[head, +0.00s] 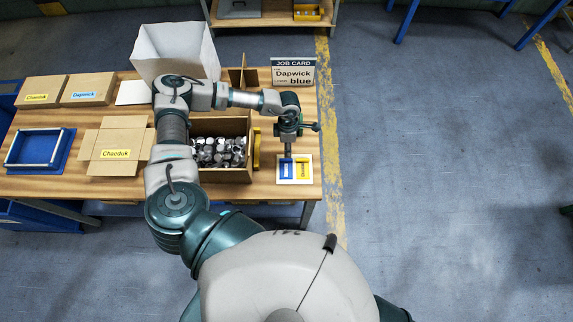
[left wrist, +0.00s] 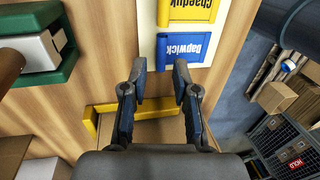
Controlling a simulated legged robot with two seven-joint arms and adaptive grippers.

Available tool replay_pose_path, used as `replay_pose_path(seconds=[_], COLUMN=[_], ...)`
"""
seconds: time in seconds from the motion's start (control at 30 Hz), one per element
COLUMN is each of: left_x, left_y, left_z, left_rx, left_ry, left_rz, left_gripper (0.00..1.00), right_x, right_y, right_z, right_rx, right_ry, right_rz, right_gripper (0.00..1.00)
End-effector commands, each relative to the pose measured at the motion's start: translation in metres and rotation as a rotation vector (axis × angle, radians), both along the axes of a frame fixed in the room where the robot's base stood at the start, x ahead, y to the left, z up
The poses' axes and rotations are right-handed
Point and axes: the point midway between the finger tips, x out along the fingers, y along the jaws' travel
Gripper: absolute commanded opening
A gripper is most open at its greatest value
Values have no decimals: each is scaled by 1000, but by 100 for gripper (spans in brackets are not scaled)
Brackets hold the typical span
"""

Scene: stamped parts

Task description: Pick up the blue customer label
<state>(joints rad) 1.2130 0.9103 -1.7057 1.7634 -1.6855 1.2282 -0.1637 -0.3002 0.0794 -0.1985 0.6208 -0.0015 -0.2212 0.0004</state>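The blue label (head: 286,169), marked Dapwick, lies on a white board (head: 280,181) at the right end of the table. It also shows in the left wrist view (left wrist: 187,48), near the top. A yellow label (head: 303,169), marked Chaeduk, lies beside it on the same board; it also shows in the wrist view (left wrist: 187,9). My left gripper (left wrist: 160,78) is open, with nothing between its fingers. Its fingertips appear just below the blue label in the wrist view, apart from it; the height gap is unclear. My right gripper is out of view.
A box of metal parts (head: 249,177) and a yellow piece (head: 256,150) stand left of the board. A job card (head: 293,72) reading Dapwick, blue stands behind. An open carton (head: 114,171), closed cartons (head: 88,88) and a blue tray (head: 62,160) occupy the left side.

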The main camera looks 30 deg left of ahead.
Motion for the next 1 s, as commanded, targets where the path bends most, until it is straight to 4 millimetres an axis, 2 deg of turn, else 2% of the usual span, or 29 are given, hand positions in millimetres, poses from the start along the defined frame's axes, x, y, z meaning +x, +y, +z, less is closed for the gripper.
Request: replay_pose_path(seconds=[0.3, 0.6, 0.7, 0.73, 1.0], left_x=[-8, -9, -9, -9, -10], left_y=[-7, -7, -6, -6, -5], left_z=[-43, -50, -50, -50, -50], left_rx=[3, 1, 0, 1, 2], left_ry=[3, 2, 1, 3, 2], left_rz=[-1, 0, 0, 1, 0], left_gripper=[29, 29, 7, 5, 5], right_x=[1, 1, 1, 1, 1], right_y=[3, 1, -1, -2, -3], right_z=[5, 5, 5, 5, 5], right_rx=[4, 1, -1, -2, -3], right_ry=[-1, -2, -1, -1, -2], right_rz=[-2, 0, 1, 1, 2], right_gripper=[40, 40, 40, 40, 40])
